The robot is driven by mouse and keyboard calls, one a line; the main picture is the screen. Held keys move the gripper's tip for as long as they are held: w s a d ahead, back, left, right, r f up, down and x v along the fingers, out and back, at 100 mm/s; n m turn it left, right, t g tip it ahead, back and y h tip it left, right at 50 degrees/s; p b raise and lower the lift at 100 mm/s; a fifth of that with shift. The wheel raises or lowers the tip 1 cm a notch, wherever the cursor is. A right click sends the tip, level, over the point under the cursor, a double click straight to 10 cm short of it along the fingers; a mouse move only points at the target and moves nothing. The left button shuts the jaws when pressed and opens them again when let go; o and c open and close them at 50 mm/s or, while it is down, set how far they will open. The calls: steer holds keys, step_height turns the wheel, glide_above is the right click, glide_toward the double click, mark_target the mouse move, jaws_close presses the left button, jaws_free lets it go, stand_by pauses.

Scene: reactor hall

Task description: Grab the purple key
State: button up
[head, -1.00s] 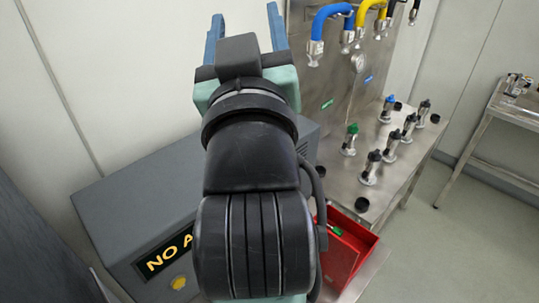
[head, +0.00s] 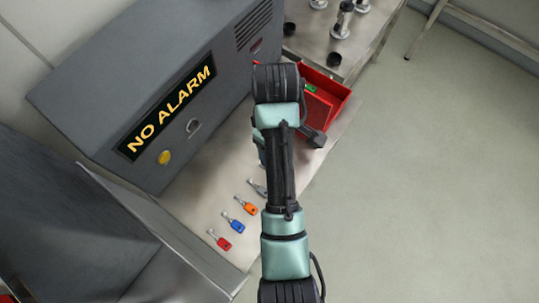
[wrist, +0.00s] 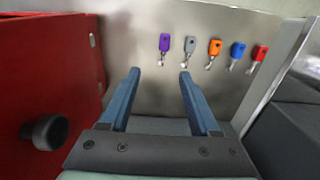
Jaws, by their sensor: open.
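The purple key (wrist: 165,43) lies on the metal surface at the left end of a row of keys in the wrist view. My gripper (wrist: 160,74) is open and empty, its two blue fingers pointing toward the purple and grey keys. The purple key shows just beyond the gap between the fingertips, apart from them. In the head view my arm hides the purple key and most of my gripper.
Beside it are grey (wrist: 190,45), orange (wrist: 215,47), blue (wrist: 237,50) and red (wrist: 260,52) keys. A red box (head: 333,88) stands close by. A grey cabinet reading NO ALARM (head: 170,110) stands behind the keys. Floor at right is clear.

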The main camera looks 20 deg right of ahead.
steer(key=f, duration=0.2)
steer(key=f+b, duration=0.1)
steer(key=f, duration=0.1)
steer(key=s+f, duration=0.1)
steer(key=f, duration=0.1)
steer(key=shift+s+f, duration=0.1)
steer(key=shift+f, duration=0.3)
steer(key=shift+s+f, duration=0.1)
steer(key=shift+f, duration=0.25)
step_height(320, 180, down, 5)
steer(key=shift+p, duration=0.4)
jaws_close()
